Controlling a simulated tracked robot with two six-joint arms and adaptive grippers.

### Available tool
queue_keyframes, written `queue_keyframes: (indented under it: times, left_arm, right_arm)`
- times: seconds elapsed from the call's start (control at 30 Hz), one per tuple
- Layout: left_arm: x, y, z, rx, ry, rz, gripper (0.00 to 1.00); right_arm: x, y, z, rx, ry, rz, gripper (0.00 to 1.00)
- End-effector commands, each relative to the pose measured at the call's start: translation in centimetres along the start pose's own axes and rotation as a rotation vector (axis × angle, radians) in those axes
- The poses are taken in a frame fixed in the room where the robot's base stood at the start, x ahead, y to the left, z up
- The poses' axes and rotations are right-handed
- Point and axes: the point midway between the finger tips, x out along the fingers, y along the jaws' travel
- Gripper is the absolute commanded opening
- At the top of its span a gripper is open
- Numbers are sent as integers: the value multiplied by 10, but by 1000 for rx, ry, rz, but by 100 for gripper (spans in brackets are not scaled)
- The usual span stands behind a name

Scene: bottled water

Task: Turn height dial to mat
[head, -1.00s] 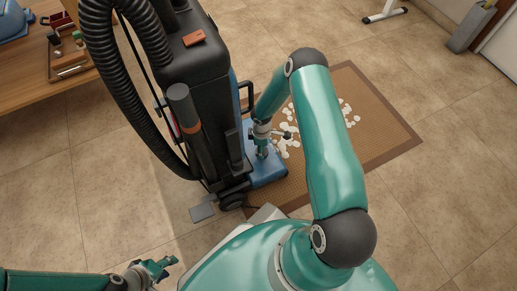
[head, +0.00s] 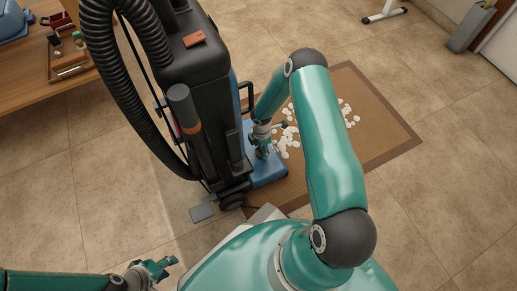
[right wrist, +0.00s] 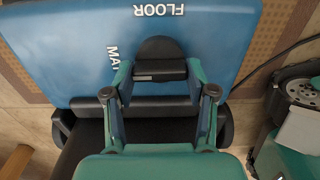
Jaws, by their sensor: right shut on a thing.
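The upright vacuum cleaner has a blue floor head (head: 268,174), at its lower right in the head view. In the right wrist view the blue head (right wrist: 60,45) carries the white words FLOOR (right wrist: 159,10) and MAT (right wrist: 112,60). The dark height dial (right wrist: 160,50) sits below FLOOR and to the right of MAT, with a raised grip bar. My right gripper (right wrist: 160,85) is shut on the dial, one finger at each side. In the head view my right gripper (head: 266,150) is partly hidden at the blue head. My left gripper (head: 165,268) is open and empty, low at the left.
The vacuum's black body (head: 200,85) and ribbed hose (head: 133,85) stand left of my right arm. A brown mat (head: 365,120) with scattered white bits (head: 290,138) lies under the head. A wooden table (head: 40,60) stands at upper left.

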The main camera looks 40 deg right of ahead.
Motion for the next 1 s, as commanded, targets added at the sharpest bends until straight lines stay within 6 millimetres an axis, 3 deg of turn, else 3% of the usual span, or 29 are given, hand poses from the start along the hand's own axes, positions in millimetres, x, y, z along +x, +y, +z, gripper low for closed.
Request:
queue_keyframes:
  times: [0.03, 0.27, 0.3, 0.43, 0.8, 1.0]
  left_arm:
    - [0, 0, 0, 0, 0, 0, 40]
    - [0, 0, 0, 0, 0, 0, 40]
    - [0, 0, 0, 0, 0, 0, 40]
    - [0, 0, 0, 0, 0, 0, 40]
    - [0, 0, 0, 0, 0, 0, 40]
    - [-1, 0, 0, 0, 0, 0, 40]
  right_arm:
    - [-3, 10, 0, -6, 2, 25, 21]
    - [-3, 10, 0, -7, 1, 25, 21]
    - [-3, 10, 0, -6, 1, 26, 58]
    - [-3, 9, 0, -5, 2, 25, 79]
    - [-3, 5, 0, -2, 1, 14, 81]
    - [-22, 6, 0, -1, 1, 15, 81]
